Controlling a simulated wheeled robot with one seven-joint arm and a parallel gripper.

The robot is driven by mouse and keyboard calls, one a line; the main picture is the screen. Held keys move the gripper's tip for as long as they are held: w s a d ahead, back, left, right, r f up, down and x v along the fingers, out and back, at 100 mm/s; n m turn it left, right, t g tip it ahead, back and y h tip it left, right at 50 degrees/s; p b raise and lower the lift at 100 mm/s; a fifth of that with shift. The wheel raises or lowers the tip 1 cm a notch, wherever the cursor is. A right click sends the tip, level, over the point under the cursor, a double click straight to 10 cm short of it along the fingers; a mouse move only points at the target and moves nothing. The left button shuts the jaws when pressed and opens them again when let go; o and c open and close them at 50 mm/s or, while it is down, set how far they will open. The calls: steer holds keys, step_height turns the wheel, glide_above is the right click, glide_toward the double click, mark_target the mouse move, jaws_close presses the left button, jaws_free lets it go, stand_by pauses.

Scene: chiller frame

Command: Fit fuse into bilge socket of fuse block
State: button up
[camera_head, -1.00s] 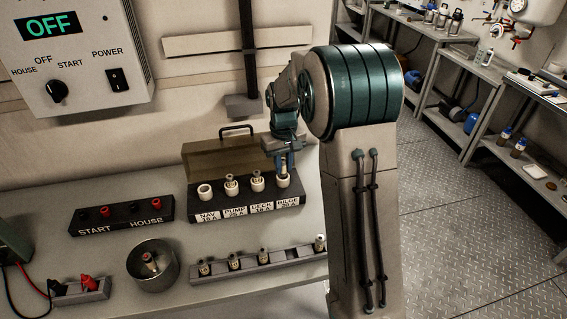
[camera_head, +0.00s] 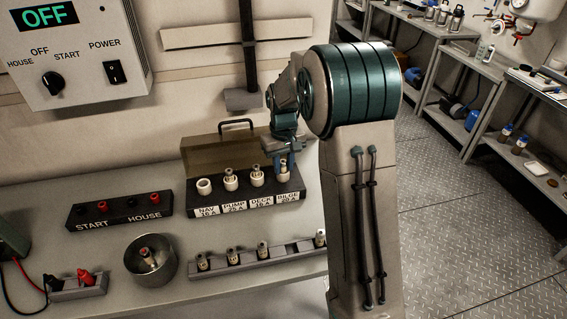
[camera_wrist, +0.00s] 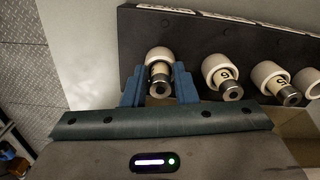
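The fuse block (camera_head: 245,205) stands on the bench with its lid raised and sockets labelled NAV, PUMP, DECK and BILGE. A fuse (camera_wrist: 160,78) stands upright in the bilge socket (camera_wrist: 158,54) at the right end; how deep it sits is hard to tell. My gripper (camera_head: 283,168) is over that socket. In the wrist view its blue fingers (camera_wrist: 159,90) stand on either side of the fuse, with a small gap showing, so it looks open. The pump and deck sockets (camera_head: 256,179) hold fuses. The nav socket (camera_head: 204,188) looks empty.
A rack (camera_head: 277,255) with several fuses lies in front of the block. A metal bowl (camera_head: 133,268) holds a fuse. The START/HOUSE terminal block (camera_head: 120,216) and a clip holder (camera_head: 93,289) are at left. The control panel (camera_head: 85,60) reads OFF.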

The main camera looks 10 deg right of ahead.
mark_target(284, 162)
steer(key=shift+o, duration=1.2)
step_height(284, 162, up, 14)
steer(key=s+f+m+t, duration=0.1)
steer(key=s+f, duration=0.1)
steer(key=s, duration=1.1)
steer(key=s+f+m+t, duration=0.1)
steer(key=s+f+t, duration=0.1)
steer(key=s, duration=1.2)
steer(key=shift+s+f, duration=0.25)
steer(key=shift+f, duration=0.1)
steer(key=shift+a, duration=0.1)
